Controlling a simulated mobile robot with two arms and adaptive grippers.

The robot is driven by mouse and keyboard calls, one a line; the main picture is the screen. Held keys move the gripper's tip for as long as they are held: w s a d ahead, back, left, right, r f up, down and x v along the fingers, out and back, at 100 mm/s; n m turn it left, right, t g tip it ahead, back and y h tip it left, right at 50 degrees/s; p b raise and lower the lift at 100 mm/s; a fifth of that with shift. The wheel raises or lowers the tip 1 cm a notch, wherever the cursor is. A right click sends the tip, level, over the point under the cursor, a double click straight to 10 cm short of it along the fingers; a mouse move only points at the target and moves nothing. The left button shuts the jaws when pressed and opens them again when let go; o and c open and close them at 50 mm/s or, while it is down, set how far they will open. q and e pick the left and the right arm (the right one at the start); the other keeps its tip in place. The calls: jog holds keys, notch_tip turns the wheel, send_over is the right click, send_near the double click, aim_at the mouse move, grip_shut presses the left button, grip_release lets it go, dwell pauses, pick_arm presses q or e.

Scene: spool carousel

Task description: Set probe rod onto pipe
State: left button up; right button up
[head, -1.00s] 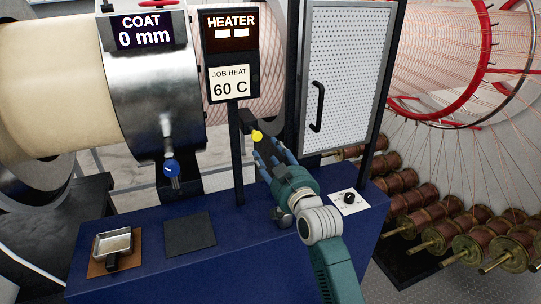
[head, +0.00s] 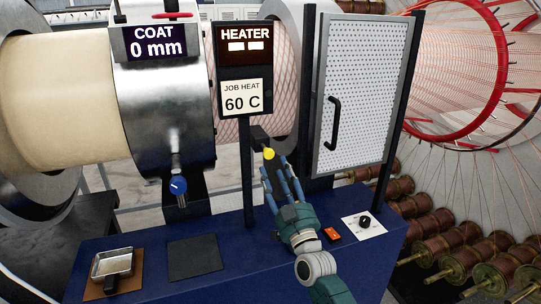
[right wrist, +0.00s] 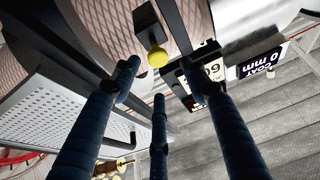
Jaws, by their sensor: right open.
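The probe rod shows as a dark bar (head: 259,136) with a yellow knob (head: 269,153), just right of the heater post and in front of the pipe (head: 285,70), which has a pinkish criss-cross wrap. I cannot tell whether the bar touches the pipe. My right gripper (head: 275,169) is open just below the knob, with its blue fingers pointing up at it. In the right wrist view the yellow knob (right wrist: 158,56) lies beyond the spread fingertips, near the gap between them, and nothing is held. My left gripper is out of view.
The heater sign (head: 244,60) stands on a post close left of the gripper. A perforated panel door (head: 355,95) stands close right. On the blue bench (head: 225,270) are a small metal pan (head: 112,263), a dark pad (head: 194,256), an orange item (head: 331,234) and a knob plate (head: 364,225).

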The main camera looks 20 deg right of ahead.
aim_at(270, 155)
jog(key=x, duration=0.5)
jog(key=shift+f+p, duration=0.15)
jog(key=shift+p, duration=0.25)
jog(key=shift+w+r, duration=0.25)
jog(key=shift+w, duration=0.35)
